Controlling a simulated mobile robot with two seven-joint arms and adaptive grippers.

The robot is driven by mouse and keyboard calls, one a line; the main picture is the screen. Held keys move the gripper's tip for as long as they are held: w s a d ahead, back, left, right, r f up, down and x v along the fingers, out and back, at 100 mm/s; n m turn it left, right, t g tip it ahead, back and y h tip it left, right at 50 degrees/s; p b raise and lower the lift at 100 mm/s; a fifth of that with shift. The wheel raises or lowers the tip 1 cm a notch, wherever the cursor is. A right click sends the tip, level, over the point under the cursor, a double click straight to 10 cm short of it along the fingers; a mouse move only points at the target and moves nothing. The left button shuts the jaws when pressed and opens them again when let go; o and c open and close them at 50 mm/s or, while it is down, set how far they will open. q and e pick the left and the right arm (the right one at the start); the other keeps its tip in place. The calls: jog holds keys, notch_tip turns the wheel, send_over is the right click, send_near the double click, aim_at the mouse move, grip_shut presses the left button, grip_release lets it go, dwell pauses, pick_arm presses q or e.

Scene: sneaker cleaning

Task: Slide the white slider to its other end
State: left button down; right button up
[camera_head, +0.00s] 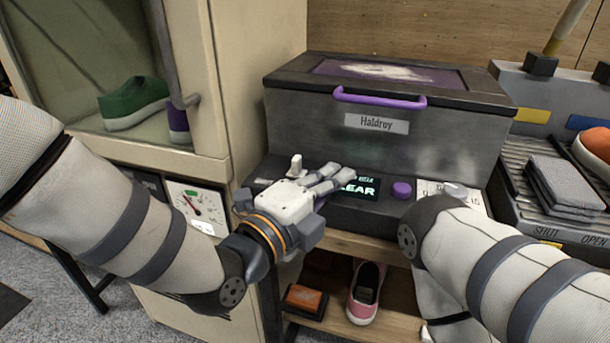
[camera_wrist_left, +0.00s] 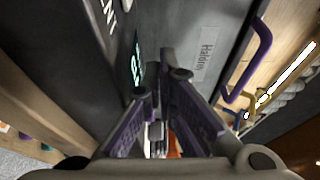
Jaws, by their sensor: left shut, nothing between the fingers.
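A small upright white knob, which looks like the white slider (camera_head: 295,166), stands at the left end of the dark control ledge on the Haldroy box (camera_head: 375,158). My left gripper (camera_head: 338,176) is just in front of and to the right of it, over the ledge, pointing right toward the green-lettered display (camera_head: 358,188). Its fingers are shut with nothing between them; they also show in the left wrist view (camera_wrist_left: 160,82). I cannot tell whether it touches the knob. The slider's track is hidden by the hand. My right gripper is out of view.
A purple button (camera_head: 402,190) sits right of the display, and a purple handle (camera_head: 380,98) is on the box's lid. A cream cabinet with a gauge (camera_head: 197,207) stands left. A pink shoe (camera_head: 366,292) is on the shelf below. A rack with grey cloths (camera_head: 565,183) is right.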

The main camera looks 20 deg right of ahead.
aim_at(305, 175)
pick_arm(q)
jog(key=w+a, duration=0.2)
jog(key=a, duration=0.1)
jog(key=shift+a, duration=0.15)
jog(key=shift+w+a, duration=0.1)
jog(key=shift+a, duration=0.05)
jog(key=shift+w, duration=0.1)
jog(key=w+a, duration=0.2)
jog(key=a, duration=0.2)
jog(key=shift+w+a+p, duration=0.1)
jog(key=shift+w+p, duration=0.25)
jog(key=shift+w, duration=0.05)
